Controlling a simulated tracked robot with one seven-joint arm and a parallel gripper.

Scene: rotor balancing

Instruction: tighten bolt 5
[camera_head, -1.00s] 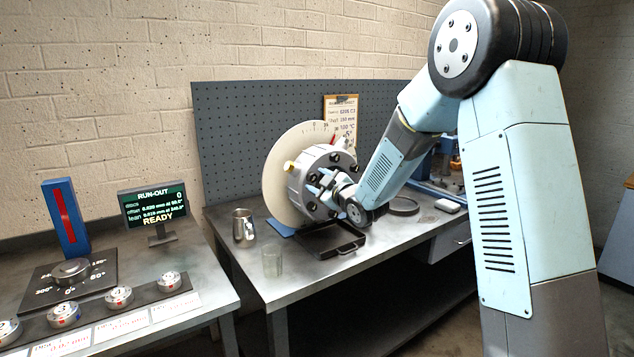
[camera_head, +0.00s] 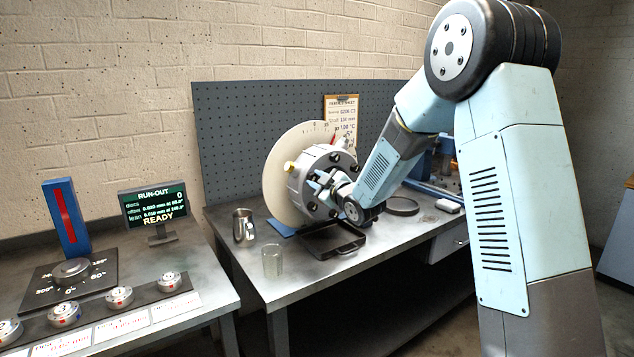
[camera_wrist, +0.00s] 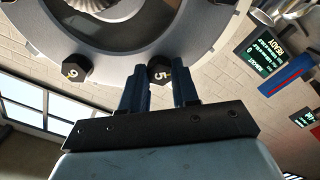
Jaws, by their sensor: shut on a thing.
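Bolt 5 (camera_wrist: 161,73) is a black hex head with a pale "5" on the rim of the grey rotor hub (camera_wrist: 115,50) in the wrist view. My gripper (camera_wrist: 160,80) has one finger on each side of this bolt and is shut on it. Bolt 6 (camera_wrist: 76,68) sits on the same rim to the left, clear of the fingers. In the head view the hub (camera_head: 299,183) stands in front of a large cream disc (camera_head: 277,172). My gripper (camera_head: 322,187) is at the hub's front face there, and its fingertips are partly hard to make out.
A black tray (camera_head: 338,243) lies below the hub. A metal mug (camera_head: 243,225) and a glass (camera_head: 272,262) stand at the bench's left front. A display (camera_head: 154,205) reads "RUN-OUT" and "READY". A pegboard (camera_head: 235,135) stands behind.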

